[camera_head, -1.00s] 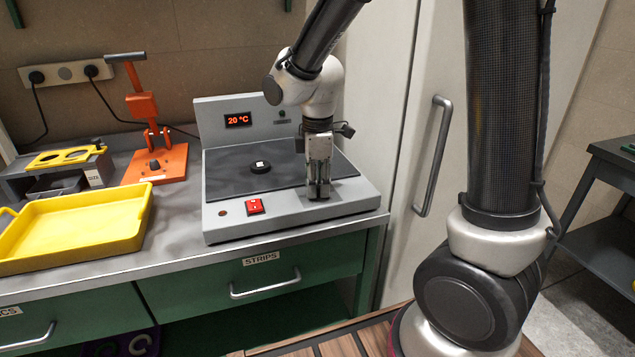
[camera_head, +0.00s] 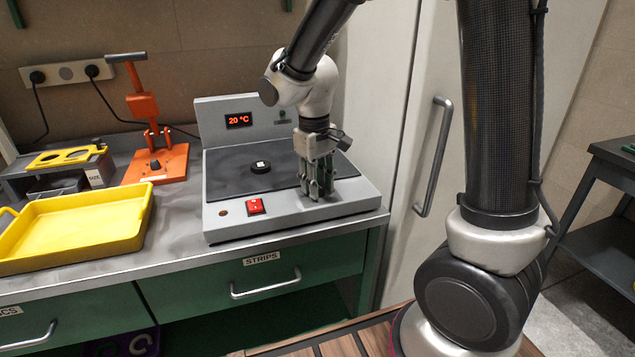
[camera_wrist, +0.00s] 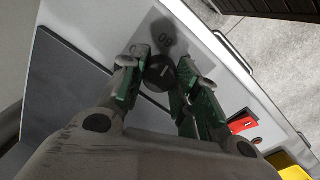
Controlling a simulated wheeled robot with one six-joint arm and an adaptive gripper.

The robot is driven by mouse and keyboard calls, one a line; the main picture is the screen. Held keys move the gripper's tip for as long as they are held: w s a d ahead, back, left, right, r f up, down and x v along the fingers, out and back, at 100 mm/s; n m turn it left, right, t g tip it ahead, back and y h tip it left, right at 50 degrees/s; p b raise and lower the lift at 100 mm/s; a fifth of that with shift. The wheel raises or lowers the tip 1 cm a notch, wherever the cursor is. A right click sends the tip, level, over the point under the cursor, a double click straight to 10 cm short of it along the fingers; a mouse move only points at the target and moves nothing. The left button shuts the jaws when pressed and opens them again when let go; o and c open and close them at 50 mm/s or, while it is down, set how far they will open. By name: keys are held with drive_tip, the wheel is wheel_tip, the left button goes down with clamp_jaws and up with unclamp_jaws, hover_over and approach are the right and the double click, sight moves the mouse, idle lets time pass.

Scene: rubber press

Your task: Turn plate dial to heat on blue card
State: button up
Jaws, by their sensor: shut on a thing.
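The heating plate unit (camera_head: 221,217) is a grey box with a dark top plate (camera_head: 225,175) and a display (camera_head: 239,120) reading 20 °C. Its dial is a small black round knob (camera_wrist: 160,72) on the light front panel, with a pale line on its face. My gripper (camera_head: 318,193) points down at the front right of the unit and hides the dial in the head view. In the wrist view its green-padded fingers are shut on the dial from both sides. A printed mark like 60 shows beyond the dial. I see no blue card.
A red switch (camera_head: 255,206) sits left of my gripper on the same panel. Left of the unit stand an orange press (camera_head: 155,165) and a yellow tray (camera_head: 75,257). A tall cabinet with a handle (camera_head: 433,155) is at the right.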

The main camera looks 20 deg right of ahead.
drive_tip(key=m, duration=0.4)
drive_tip(key=shift+w, duration=0.1)
drive_tip(key=shift+m, duration=2.1)
drive_tip(key=o, duration=1)
drive_tip(key=shift+o, duration=0.2)
drive_tip(key=shift+r, duration=0.1)
wheel_tip(320, 180, up, 12)
drive_tip(key=shift+a, duration=0.3)
